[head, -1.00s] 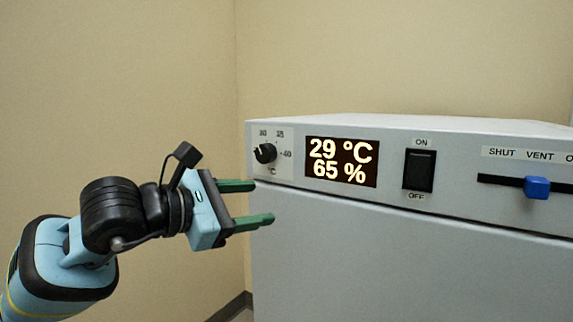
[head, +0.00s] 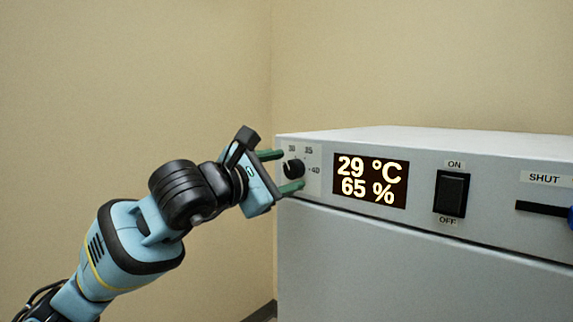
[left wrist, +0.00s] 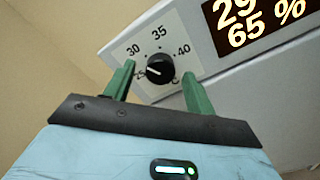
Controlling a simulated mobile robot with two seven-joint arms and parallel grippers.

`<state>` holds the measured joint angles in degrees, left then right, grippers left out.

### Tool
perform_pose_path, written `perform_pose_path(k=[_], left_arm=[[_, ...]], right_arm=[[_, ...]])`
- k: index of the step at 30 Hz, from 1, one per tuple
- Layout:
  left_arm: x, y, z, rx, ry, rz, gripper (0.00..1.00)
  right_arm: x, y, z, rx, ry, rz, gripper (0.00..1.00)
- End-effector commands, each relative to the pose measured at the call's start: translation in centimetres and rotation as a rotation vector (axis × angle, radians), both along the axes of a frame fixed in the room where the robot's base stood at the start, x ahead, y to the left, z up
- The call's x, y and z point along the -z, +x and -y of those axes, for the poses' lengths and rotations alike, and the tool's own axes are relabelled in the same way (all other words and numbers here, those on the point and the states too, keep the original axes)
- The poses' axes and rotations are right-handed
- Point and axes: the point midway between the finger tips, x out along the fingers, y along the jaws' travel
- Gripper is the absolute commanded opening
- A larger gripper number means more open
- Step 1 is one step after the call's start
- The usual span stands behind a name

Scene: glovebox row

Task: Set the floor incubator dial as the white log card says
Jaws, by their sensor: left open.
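The incubator dial (head: 293,168) is a small black knob on a pale scale plate at the panel's left end. In the left wrist view the dial (left wrist: 159,69) has a white mark pointing left, between 25 and 30. The scale also shows 35 and 40. The display (head: 371,181) reads 29 °C and 65 %. My left gripper (head: 292,169) is open, its green fingers on either side of the dial, one above and one below in the head view. Contact with the knob cannot be told. The white log card and my right gripper are not in view.
The grey incubator (head: 420,255) fills the right side. Right of the display are a black ON/OFF switch (head: 451,194) and a slider slot (head: 541,208) marked SHUT, its blue knob (head: 571,217) cut off by the frame edge. A bare beige wall (head: 130,80) stands behind.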

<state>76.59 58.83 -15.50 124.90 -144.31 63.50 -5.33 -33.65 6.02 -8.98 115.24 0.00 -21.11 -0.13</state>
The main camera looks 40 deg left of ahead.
Motion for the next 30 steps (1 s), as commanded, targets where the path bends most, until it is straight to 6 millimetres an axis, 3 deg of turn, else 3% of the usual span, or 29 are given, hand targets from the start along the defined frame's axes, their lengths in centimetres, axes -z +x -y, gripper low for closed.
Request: perform_pose_path(k=[6,14,25,30], left_arm=[[0.0,1.6,0.2,0.001,0.000,0.001,0.55],[0.1,1.8,0.2,0.001,0.000,-0.001,0.55],[0.1,1.7,0.2,0.001,0.001,-0.001,0.11],[0.1,1.7,0.2,0.001,0.009,0.000,0.11]], right_arm=[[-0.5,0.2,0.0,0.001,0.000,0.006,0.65],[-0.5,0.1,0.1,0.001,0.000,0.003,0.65],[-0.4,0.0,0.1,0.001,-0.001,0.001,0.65],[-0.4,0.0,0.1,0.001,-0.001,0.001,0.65]])
